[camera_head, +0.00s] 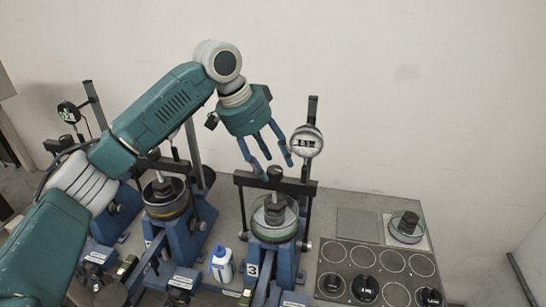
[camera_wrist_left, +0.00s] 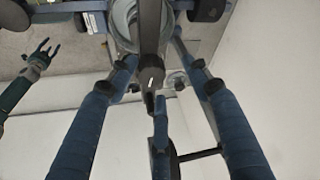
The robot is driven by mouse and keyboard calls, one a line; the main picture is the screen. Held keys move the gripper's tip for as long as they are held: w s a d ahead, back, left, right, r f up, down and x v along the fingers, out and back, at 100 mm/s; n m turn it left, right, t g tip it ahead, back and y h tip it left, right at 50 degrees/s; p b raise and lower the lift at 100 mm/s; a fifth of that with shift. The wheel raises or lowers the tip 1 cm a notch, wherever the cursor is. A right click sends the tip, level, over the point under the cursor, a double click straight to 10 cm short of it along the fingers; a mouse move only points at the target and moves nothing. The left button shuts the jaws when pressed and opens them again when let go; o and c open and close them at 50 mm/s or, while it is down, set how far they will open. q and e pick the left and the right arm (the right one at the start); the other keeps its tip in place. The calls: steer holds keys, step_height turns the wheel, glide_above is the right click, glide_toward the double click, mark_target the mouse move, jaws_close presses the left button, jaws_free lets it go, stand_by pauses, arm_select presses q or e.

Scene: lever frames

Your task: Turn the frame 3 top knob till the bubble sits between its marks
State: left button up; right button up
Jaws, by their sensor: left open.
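Frame 3 (camera_head: 270,247) is the blue stand with the "3" label, right of centre in the head view. Its dark top knob (camera_head: 275,173) sits on the crossbar above a round glass-walled cup (camera_head: 274,218). My left gripper (camera_head: 268,165) comes from above with its fingers spread and pointing down around or just above the knob; contact cannot be told. In the left wrist view, blue fingers (camera_wrist_left: 160,88) surround a dark part with a white mark. My right gripper (camera_wrist_left: 42,55) shows small at the left there, fingers spread. The bubble and its marks cannot be made out.
A dial gauge (camera_head: 306,142) stands on a post right of the left fingers. Another blue frame (camera_head: 178,225) stands to the left. A white-blue bottle (camera_head: 222,265) stands between frames. A grey tray (camera_head: 383,258) with black weights lies at right.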

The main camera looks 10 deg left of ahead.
arm_select(q)
steer(key=shift+d+f, duration=0.15)
steer(key=shift+f, duration=0.25)
steer(key=shift+s, duration=0.1)
steer(key=c, duration=1.1)
steer(key=shift+n, duration=0.3)
steer(key=n, duration=0.1)
steer(key=n+t+y, duration=0.1)
steer(key=n, duration=0.3)
steer(key=shift+d+t+y, duration=0.3)
steer(key=shift+t, duration=0.1)
steer(key=n, duration=0.2)
steer(key=n+y, duration=0.1)
steer(key=n, duration=0.1)
steer(key=shift+d+n+y, duration=0.15)
steer(key=shift+n+y, duration=0.65)
steer(key=shift+n, duration=0.6)
arm_select(e)
steer(key=shift+s+a+r, duration=0.15)
steer(key=shift+s+a, duration=0.1)
steer(key=shift+s, duration=0.2)
